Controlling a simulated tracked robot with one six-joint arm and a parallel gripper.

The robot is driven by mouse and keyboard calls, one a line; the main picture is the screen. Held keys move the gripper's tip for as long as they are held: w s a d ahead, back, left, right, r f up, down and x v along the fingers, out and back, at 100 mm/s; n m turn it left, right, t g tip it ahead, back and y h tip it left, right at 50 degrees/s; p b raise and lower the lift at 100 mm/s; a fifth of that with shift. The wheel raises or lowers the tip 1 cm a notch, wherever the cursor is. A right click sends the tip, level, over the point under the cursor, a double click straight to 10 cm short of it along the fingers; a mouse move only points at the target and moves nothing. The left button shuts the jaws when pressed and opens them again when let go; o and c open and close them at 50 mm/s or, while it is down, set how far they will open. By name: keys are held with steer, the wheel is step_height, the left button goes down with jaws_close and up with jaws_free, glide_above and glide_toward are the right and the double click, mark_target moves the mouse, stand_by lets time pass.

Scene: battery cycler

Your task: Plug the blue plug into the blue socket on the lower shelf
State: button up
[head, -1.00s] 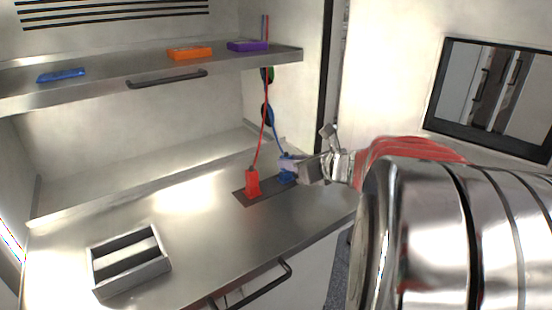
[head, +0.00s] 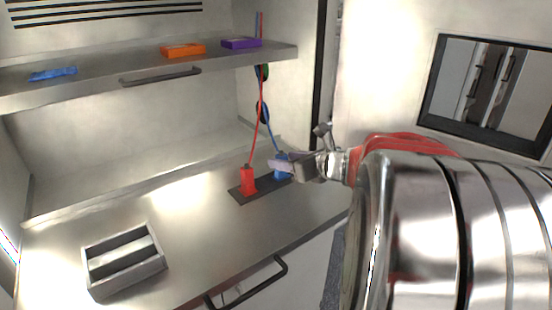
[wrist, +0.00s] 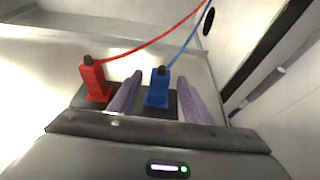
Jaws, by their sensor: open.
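The blue plug (head: 283,173) stands upright on a dark strip at the back right of the steel worktop, with a blue cable rising from its top. My gripper (head: 284,163) is open at the plug and partly covers it in the head view. In the wrist view the blue plug (wrist: 157,92) stands between my two purple fingers (wrist: 159,78), with visible gaps at both sides. A flat blue piece, apparently the blue socket (head: 53,74), lies at the left of the shelf (head: 110,84) above the worktop; its opening cannot be made out.
A red plug (head: 248,181) with a red cable stands just left of the blue one, close to my left finger in the wrist view. Orange (head: 183,50) and purple (head: 241,43) pieces sit on the shelf. A metal tray (head: 124,262) lies at the worktop's front left.

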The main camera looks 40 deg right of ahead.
steer(key=v, duration=1.3)
steer(key=shift+s+r, duration=0.15)
steer(key=shift+s, duration=0.2)
